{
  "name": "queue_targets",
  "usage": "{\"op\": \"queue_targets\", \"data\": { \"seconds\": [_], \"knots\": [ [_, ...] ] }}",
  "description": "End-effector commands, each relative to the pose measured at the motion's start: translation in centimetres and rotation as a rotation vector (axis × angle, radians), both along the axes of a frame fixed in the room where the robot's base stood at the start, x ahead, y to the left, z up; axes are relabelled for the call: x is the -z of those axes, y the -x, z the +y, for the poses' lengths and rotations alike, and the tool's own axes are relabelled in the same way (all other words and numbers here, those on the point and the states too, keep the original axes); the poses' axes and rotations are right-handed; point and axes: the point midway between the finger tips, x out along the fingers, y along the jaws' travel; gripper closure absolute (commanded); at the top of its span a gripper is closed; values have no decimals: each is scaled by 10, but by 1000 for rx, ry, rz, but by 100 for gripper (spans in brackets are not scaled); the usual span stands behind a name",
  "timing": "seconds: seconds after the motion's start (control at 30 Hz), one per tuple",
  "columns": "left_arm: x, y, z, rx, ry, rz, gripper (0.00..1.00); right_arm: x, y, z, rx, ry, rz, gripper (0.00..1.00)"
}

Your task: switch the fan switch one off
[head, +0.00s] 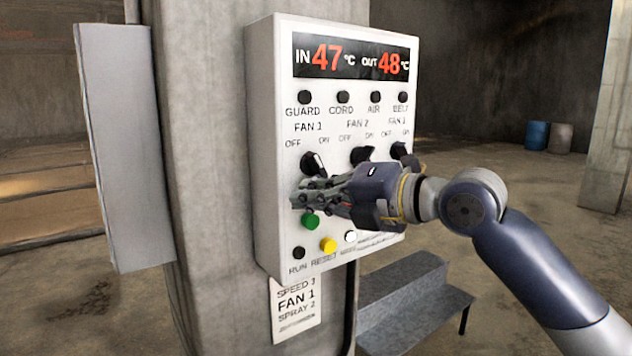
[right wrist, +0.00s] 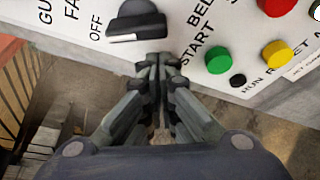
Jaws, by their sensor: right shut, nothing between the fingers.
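The fan 1 switch is a black rotary knob (head: 314,163) with a pale mark, under the OFF and ON labels on the white control panel (head: 262,150). The same knob (right wrist: 137,20) is at the top of the right wrist view; which label it points to I cannot tell for sure. My right gripper (head: 302,196) is shut and empty, in front of the panel just below this knob. In the right wrist view its fingertips (right wrist: 155,62) are close under the knob; whether they touch it is unclear. My left gripper is not in view.
The fan 2 knob (head: 362,155) and a third knob (head: 399,150) sit to the right, close to my right gripper. Green (head: 310,222), yellow (head: 328,245) and white (head: 350,237) buttons are below. A grey step (head: 405,285) stands beneath the panel.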

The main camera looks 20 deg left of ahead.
Motion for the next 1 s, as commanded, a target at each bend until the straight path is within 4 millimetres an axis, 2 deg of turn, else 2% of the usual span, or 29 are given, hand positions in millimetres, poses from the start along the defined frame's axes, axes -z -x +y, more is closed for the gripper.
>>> {"op": "queue_targets", "data": {
  "seconds": [0.1,0.2,0.3,0.5,0.6,1.0],
  "knots": [
    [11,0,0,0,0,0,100,18,13,15,-1,2,-2,100],
    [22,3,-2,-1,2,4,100,12,18,-14,8,0,-7,100],
    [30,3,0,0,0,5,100,8,27,-35,6,0,-5,100],
    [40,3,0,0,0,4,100,0,40,-66,5,-1,-2,100],
    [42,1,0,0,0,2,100,-2,43,-75,4,1,-2,100],
    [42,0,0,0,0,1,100,-5,46,-79,2,0,0,100]
  ]
}}
